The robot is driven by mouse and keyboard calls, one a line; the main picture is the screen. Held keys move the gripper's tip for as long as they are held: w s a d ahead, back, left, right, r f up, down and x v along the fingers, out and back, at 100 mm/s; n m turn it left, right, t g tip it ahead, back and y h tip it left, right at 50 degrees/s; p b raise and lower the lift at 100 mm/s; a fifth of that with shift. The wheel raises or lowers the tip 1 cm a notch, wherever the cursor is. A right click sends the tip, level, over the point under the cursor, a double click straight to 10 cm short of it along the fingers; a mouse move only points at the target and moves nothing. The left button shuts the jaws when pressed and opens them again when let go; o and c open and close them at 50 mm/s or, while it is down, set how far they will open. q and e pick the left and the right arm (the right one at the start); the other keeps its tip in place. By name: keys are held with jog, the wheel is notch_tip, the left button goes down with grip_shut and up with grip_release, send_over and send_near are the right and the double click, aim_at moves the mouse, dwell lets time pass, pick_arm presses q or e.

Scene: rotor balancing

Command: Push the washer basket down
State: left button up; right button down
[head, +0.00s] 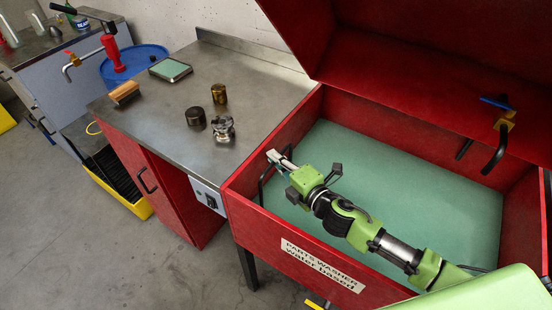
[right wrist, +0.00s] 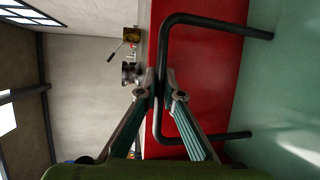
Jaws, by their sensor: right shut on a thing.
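The red parts washer (head: 300,245) stands open at the right, its tank filled with flat green liquid (head: 420,185). A dark bent-bar basket handle (head: 262,182) rises from the liquid by the tank's left wall. In the right wrist view the handle (right wrist: 210,22) is a large dark bracket against the red wall. My right gripper (head: 278,157) reaches across the tank and is shut on the handle's bar; its fingertips (right wrist: 162,88) meet there in the wrist view. The basket's body is hidden under the liquid. My left gripper is out of view.
The raised red lid (head: 420,60) overhangs the tank, with a dark spout and blue-handled valve (head: 497,102). The steel bench (head: 255,85) at left holds small metal parts (head: 222,128), a brush (head: 124,93) and a green-topped tray (head: 170,69).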

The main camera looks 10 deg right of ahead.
jog(key=c, duration=2.2)
grip_release()
jog(key=shift+s+f, duration=0.15)
jog(key=shift+f, duration=0.35)
jog(key=shift+c, duration=0.2)
jog(key=shift+o, duration=0.4)
jog(key=shift+r, duration=0.1)
jog(key=shift+r, duration=0.1)
jog(key=v, duration=1.1)
jog(key=shift+s+d, duration=0.15)
jog(key=shift+s, duration=0.25)
jog(key=shift+r, duration=0.15)
